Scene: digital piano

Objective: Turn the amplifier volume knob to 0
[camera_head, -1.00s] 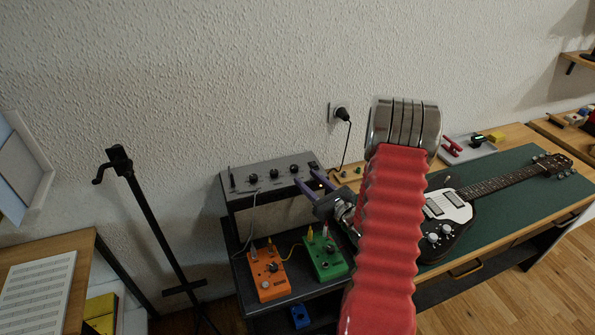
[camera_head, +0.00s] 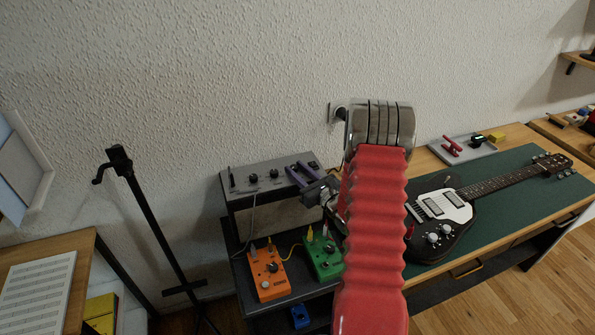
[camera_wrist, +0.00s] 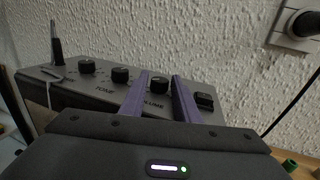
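The amplifier (camera_head: 240,190) is a grey box with a sloped top panel. In the wrist view, its volume knob (camera_wrist: 159,85) is black and round, above the partly covered "VOLUME" lettering. My gripper (camera_head: 297,170) is over the right part of the panel. In the wrist view my gripper (camera_wrist: 160,78) has its two purple fingers apart, one on each side of the volume knob, with a narrow gap showing on both sides. Whether the fingertips are level with the knob or above it is hard to tell. The knob's pointer cannot be made out.
Two more knobs (camera_wrist: 119,75) (camera_wrist: 87,66) lie left of the volume knob, and a black switch (camera_wrist: 204,101) lies right. Orange (camera_head: 267,275) and green (camera_head: 323,257) pedals stand below the amplifier. A wall plug (camera_wrist: 305,22) with cable is at right. A guitar (camera_head: 450,215) lies on the bench.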

